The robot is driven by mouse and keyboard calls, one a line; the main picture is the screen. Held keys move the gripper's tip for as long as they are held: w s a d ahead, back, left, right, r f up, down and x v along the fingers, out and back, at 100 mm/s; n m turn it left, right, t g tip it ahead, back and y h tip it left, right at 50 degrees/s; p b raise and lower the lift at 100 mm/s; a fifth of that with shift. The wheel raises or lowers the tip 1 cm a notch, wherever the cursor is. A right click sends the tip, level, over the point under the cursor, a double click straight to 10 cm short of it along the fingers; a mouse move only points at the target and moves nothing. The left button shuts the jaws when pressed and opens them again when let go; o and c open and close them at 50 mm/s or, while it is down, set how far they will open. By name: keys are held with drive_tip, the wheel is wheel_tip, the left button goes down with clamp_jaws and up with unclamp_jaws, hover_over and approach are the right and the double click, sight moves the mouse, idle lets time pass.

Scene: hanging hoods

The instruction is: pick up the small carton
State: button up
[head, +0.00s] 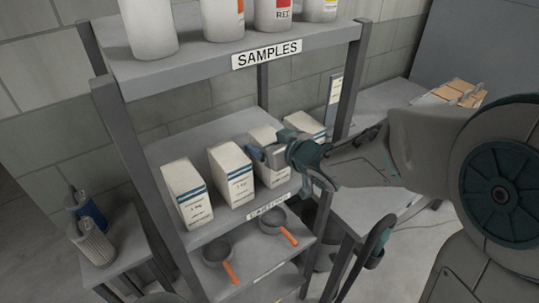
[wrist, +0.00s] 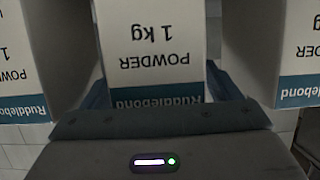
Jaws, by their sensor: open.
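Several similar white powder cartons with a blue band stand upright in a row on the middle shelf. From the left in the head view they are one carton (head: 187,195), a second (head: 231,175), a third (head: 262,138) and one further back (head: 303,125). My gripper (head: 265,154) is in front of the third carton and hides part of it. In the wrist view a carton (wrist: 152,45), upside down in the picture, sits between the open blue fingers of my gripper (wrist: 158,88). I cannot tell whether the fingers touch it.
Neighbouring cartons stand close on the left (wrist: 22,60) and right (wrist: 300,55) in the wrist view. The upper shelf (head: 230,52), labelled SAMPLES, holds white bottles above. Two orange-handled scoops (head: 217,250) lie below. Shelf posts (head: 350,80) and a side table (head: 375,205) flank my arm.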

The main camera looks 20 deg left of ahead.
drive_tip(key=shift+w+a, duration=0.15)
drive_tip(key=c, duration=1.8)
drive_tip(key=shift+r, duration=0.1)
clamp_jaws()
drive_tip(key=shift+r, duration=1.75)
drive_tip(key=s+d+b, duration=0.4)
drive_tip(key=s+d, duration=0.7)
drive_tip(key=d, duration=0.2)
drive_tip(key=shift+s+d, duration=0.35)
